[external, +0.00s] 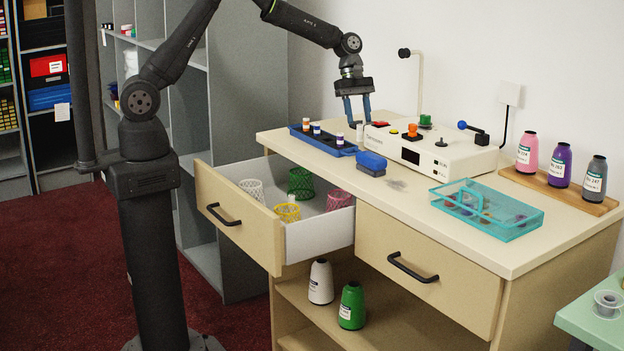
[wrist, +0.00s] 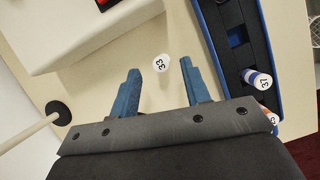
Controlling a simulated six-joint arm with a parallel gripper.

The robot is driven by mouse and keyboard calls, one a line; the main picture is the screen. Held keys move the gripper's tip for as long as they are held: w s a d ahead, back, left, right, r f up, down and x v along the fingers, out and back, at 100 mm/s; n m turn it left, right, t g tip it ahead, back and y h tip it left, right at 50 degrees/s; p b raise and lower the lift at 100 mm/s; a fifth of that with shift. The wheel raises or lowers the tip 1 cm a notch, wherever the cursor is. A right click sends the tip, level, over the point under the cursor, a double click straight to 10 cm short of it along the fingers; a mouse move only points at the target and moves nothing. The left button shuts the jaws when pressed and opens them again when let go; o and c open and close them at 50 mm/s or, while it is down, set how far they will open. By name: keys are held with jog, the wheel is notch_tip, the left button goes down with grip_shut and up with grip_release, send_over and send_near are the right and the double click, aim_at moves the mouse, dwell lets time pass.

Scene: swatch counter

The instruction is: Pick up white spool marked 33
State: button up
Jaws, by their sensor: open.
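The white spool marked 33 (wrist: 161,63) stands on the counter in the wrist view, its number facing my camera. It is apart from both blue fingers and lies in line with the gap at their tips. In the external view a small white spool (external: 360,133) shows just below and between the fingers. My gripper (external: 357,122) is open and empty, pointing down over the counter. In the wrist view its fingertips (wrist: 160,70) are on either side of the spool's line.
A blue rack (external: 318,143) with several spools stands left of the gripper; one spool marked 37 (wrist: 259,79) shows in it. A white machine (external: 435,149) with knobs stands close on the right. The left drawer (external: 238,217) is open.

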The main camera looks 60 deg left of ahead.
aim_at(360, 141)
jog(key=x, duration=0.5)
jog(key=shift+a+f, duration=0.1)
jog(key=shift+a, duration=0.2)
grip_shut()
